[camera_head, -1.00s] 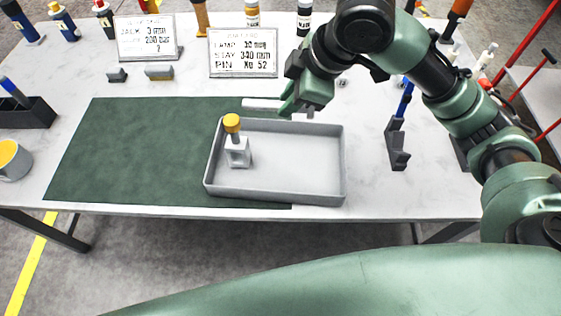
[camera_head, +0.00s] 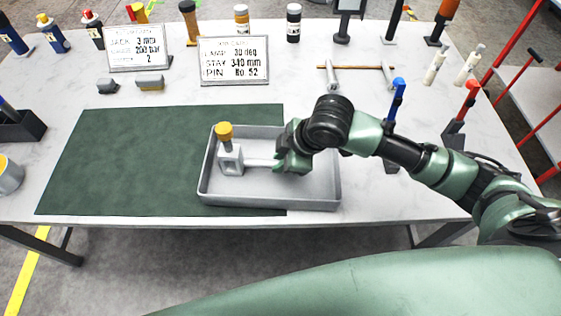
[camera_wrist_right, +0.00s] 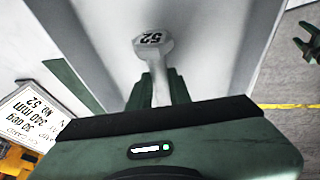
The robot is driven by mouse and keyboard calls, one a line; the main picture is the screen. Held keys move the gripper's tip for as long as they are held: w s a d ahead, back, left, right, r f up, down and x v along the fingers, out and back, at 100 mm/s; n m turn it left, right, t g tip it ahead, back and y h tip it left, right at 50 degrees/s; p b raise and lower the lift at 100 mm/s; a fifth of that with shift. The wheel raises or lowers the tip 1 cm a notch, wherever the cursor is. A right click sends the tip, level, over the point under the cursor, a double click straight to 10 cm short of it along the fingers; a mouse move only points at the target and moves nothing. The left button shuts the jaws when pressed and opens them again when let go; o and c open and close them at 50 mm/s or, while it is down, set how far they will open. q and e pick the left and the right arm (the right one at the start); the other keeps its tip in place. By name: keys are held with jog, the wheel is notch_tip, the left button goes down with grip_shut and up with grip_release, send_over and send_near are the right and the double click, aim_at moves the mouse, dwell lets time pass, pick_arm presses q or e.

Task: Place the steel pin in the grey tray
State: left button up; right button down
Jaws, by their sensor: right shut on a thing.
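The steel pin (camera_head: 262,162) is a pale rod. It lies roughly level in my right gripper (camera_head: 283,160), which is shut on it low over the grey tray (camera_head: 317,202). In the right wrist view the pin's many-sided head (camera_wrist_right: 152,42) carries the number 52 and sticks out past the fingers (camera_wrist_right: 158,88). The pin points left towards a pale block with a yellow cap (camera_head: 224,130) in the tray's left part. I cannot tell whether they touch. My left gripper (camera_wrist_right: 308,42) shows at the right wrist view's edge, open and empty.
The tray stands partly on a green mat (camera_head: 120,160). A placard (camera_head: 235,70) reading PIN No. 52 and another placard (camera_head: 139,47) stand behind. Upright tools with blue (camera_head: 397,90) and red handles (camera_head: 472,92) stand to the right. The tray's right part is under my arm.

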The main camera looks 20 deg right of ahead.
jog(key=shift+f, duration=0.6)
jog(key=shift+f, duration=0.15)
jog(key=c, duration=1.3)
grip_release()
jog(key=v, duration=1.2)
